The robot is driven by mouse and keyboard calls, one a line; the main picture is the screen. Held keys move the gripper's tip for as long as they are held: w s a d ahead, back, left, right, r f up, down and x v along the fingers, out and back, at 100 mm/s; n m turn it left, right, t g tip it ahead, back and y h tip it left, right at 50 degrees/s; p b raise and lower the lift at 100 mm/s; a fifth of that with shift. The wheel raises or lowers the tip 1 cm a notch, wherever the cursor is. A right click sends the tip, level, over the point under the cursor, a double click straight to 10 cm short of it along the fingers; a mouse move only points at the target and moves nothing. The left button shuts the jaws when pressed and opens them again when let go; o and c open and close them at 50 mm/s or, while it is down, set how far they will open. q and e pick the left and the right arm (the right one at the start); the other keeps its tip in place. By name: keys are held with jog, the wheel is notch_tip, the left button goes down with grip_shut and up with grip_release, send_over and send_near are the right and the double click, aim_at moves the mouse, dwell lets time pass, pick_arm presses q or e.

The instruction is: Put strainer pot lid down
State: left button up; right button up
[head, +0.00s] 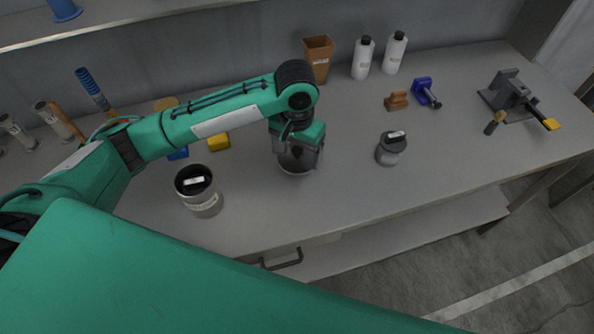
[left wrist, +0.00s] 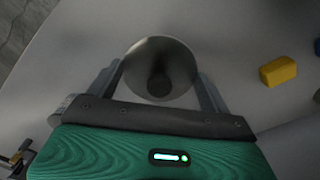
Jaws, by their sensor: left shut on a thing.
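My left gripper (head: 297,160) points down over the middle of the bench. Its two fingers are shut on a round grey lid (left wrist: 135,65), gripped across its sides. A dark knob (left wrist: 159,82) stands at the lid's centre in the left wrist view. In the head view the gripper partly covers the held piece, and I cannot tell whether it touches the bench. A grey pot (head: 203,205) with an open dark top and pale labels stands to the left of the gripper. My right gripper is out of view.
A small grey jar with a dark top (head: 390,157) stands to the right. A yellow block (head: 218,142) lies behind left. Bench is clear around the lid.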

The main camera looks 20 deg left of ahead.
aim_at(297, 182)
pick_arm(q)
notch_tip(297, 182, down, 9)
jog(key=shift+f+p, duration=0.2)
jog(key=shift+p, duration=0.25)
jog(key=o, duration=0.9)
jog(key=shift+f, duration=0.15)
jog(key=shift+r, duration=0.45)
notch_tip(297, 182, up, 12)
jog(key=shift+f+b, duration=0.25)
jog(key=shift+b, duration=0.65)
jog(key=shift+s+f, duration=0.1)
